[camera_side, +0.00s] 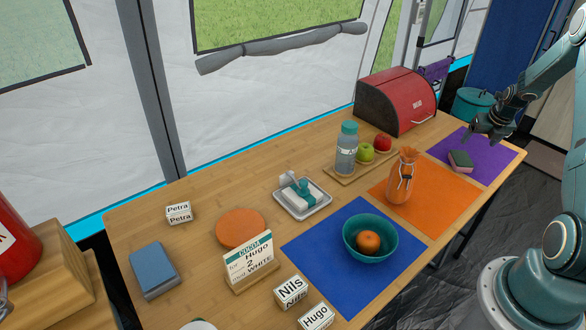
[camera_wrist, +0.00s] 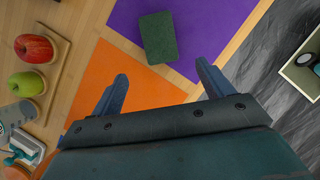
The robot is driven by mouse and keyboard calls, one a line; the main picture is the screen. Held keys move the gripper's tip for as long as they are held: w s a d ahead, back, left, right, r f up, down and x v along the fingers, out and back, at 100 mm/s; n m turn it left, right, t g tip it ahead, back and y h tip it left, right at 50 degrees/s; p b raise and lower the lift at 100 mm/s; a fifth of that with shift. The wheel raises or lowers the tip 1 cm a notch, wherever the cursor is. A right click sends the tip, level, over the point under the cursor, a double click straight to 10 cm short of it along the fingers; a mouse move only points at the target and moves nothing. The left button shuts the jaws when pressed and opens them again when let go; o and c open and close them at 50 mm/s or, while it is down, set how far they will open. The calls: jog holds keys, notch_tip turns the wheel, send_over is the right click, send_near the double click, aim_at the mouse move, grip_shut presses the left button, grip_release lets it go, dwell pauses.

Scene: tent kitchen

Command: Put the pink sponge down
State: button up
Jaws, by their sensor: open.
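The sponge (camera_side: 460,160) lies on the purple mat (camera_side: 499,153) at the right end of the table; it has a dark green top and a pinkish side edge. In the wrist view the sponge (camera_wrist: 158,37) shows only its green face, flat on the purple mat (camera_wrist: 200,20). My gripper (camera_side: 485,136) is above the mat, near the sponge. In the wrist view my gripper (camera_wrist: 162,72) has its fingers spread wide with nothing between them, and the sponge lies beyond the fingertips, apart from them.
An orange mat (camera_side: 440,208) and a blue mat (camera_side: 335,260) with a teal bowl (camera_side: 370,257) lie to the left. An orange bag (camera_side: 400,182) stands on the orange mat. A red bread box (camera_side: 398,100) and a board with apples (camera_side: 382,142) stand behind. Purple mat is clear around the sponge.

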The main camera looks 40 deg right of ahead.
jog(key=w+a+r+n+t+y, duration=0.1)
jog(key=w+a+r+n, duration=0.2)
jog(key=a+r+n, duration=0.9)
jog(key=w+a+r+n, duration=0.3)
jog(key=a+r+n, duration=0.6)
jog(key=a, duration=0.6)
jog(key=s+a+r+n+t, duration=0.1)
jog(key=s+a+r+n, duration=0.25)
jog(key=a+n, duration=0.3)
jog(key=s+a+r+n, duration=0.3)
jog(key=s+a+n, duration=0.15)
jog(key=a, duration=0.25)
jog(key=s+a+n+y, duration=0.2)
jog(key=s+a+n, duration=0.6)
jog(key=s+n, duration=0.3)
jog(key=shift+f+n, duration=0.25)
jog(key=shift+n, duration=0.75)
jog(key=shift+w+a, duration=0.1)
